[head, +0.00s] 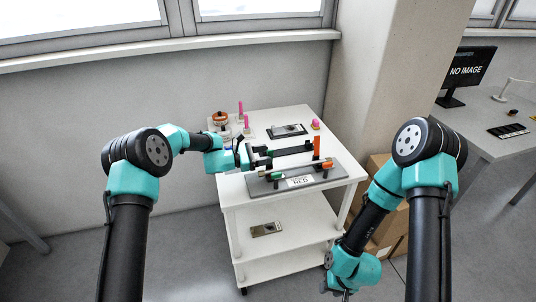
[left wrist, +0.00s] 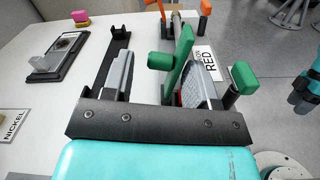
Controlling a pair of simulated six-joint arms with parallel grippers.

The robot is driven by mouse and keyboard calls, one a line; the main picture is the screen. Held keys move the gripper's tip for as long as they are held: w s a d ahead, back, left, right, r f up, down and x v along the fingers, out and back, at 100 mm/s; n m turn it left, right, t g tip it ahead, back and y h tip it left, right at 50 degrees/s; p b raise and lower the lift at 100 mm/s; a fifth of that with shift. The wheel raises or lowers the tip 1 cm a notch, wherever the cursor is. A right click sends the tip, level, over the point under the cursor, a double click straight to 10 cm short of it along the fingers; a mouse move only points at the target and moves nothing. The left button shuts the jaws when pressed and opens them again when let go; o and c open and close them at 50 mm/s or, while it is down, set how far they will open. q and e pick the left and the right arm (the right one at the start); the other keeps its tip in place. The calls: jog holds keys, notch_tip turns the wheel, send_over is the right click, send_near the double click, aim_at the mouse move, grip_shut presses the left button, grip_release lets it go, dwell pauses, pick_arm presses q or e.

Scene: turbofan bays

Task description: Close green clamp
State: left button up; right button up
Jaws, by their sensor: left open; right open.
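The green clamp (head: 276,175) is on the front of the grey fixture plate (head: 258,185), beside a label reading RED. In the left wrist view its green lever (left wrist: 180,62) stands raised, with a green knob at its side. Another green end piece (left wrist: 244,78) shows to the right. My left gripper (head: 268,157) is open at the clamp; in the left wrist view the lever shows between its fingers, close to the right one. Whether they touch, I cannot tell. My right gripper (head: 343,291) is open, low at the bottom edge, away from the cart and partly cut off.
An upright orange clamp handle (head: 317,147) stands at the plate's right end. The white cart (head: 228,189) also holds a dark tray (head: 287,131), pink-topped pieces and an orange ring part (head: 220,117). A cardboard box (head: 378,167) stands right of the cart, near my right arm.

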pick_arm(q)
jog(key=shift+x, duration=0.95)
grip_shut()
